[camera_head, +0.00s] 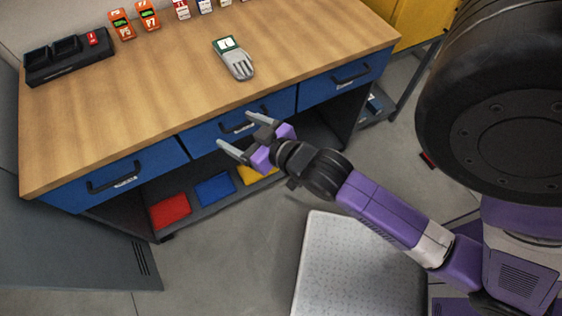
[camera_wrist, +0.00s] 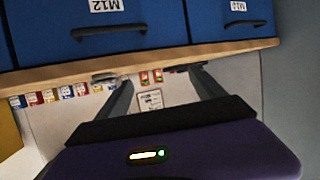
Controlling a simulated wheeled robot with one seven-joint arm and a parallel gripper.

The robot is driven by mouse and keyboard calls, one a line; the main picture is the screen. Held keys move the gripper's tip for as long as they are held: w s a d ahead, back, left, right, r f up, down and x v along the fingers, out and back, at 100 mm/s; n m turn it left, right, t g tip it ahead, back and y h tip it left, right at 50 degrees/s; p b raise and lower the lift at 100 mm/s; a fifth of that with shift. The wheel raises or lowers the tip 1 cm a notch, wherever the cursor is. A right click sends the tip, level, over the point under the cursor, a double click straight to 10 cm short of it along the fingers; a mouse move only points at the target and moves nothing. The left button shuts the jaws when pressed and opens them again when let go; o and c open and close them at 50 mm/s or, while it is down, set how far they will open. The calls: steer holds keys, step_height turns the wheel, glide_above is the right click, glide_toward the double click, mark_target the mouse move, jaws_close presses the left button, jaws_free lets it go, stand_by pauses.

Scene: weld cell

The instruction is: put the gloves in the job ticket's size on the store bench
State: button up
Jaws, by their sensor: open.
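A pair of grey gloves (camera_head: 239,65) with a green and white card at the cuff lies on the wooden top of the bench (camera_head: 150,103), right of its middle. The size on the card is too small to read. My gripper (camera_head: 234,130) is open and empty in front of the middle blue drawer (camera_head: 222,131), below the bench top's front edge and apart from the gloves. Its two fingers (camera_wrist: 160,88) also show in the wrist view, with nothing between them. A small paper (camera_wrist: 150,100) on the wall shows beyond them, its writing unreadable.
A black tray (camera_head: 70,58) with a red item stands at the bench's back left, beside orange devices (camera_head: 134,21) and several small boxes (camera_head: 205,7). Red (camera_head: 170,211), blue (camera_head: 214,189) and yellow bins sit on the lower shelf. A yellow cabinet (camera_head: 400,22) stands right. The bench's front middle is clear.

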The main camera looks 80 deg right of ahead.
steer(key=s+a+r+n+t+y, duration=0.1)
steer(key=s+a+r+n+y, duration=0.1)
steer(key=s+a, duration=0.4)
steer(key=s+a+r+n+t+y, duration=0.1)
steer(key=s+a+r+n+y, duration=0.2)
steer(key=s+a, duration=0.4)
steer(key=a+r+y, duration=0.1)
steer(key=a, duration=0.2)
steer(key=shift+a+y, duration=0.3)
steer(key=shift+a, duration=0.05)
steer(key=shift+s, duration=0.1)
